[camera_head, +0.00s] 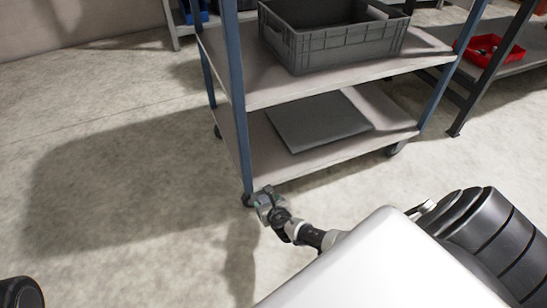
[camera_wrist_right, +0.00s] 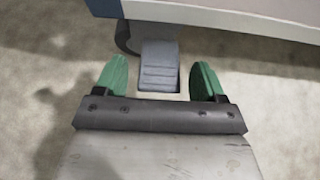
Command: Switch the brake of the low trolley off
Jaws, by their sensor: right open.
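The low trolley stands ahead of me, with blue posts and pale shelves; its lower shelf (camera_head: 284,170) shows in the head view. At its near left corner is a caster wheel (camera_head: 247,200). In the right wrist view, a grey ridged brake pedal (camera_wrist_right: 159,68) juts out from under the trolley edge (camera_wrist_right: 215,17), with a dark wheel behind it. My right gripper (camera_head: 264,200) is at this corner, low to the floor. Its green fingers (camera_wrist_right: 161,80) are open, one on each side of the pedal, with gaps visible. My left gripper is not in view.
A grey crate (camera_head: 345,47) stands on the trolley's upper shelf, and a flat grey panel (camera_head: 318,121) lies on the lower one. A rack with a red bin (camera_head: 490,48) is at the right. The floor (camera_head: 120,190) left of the trolley is clear.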

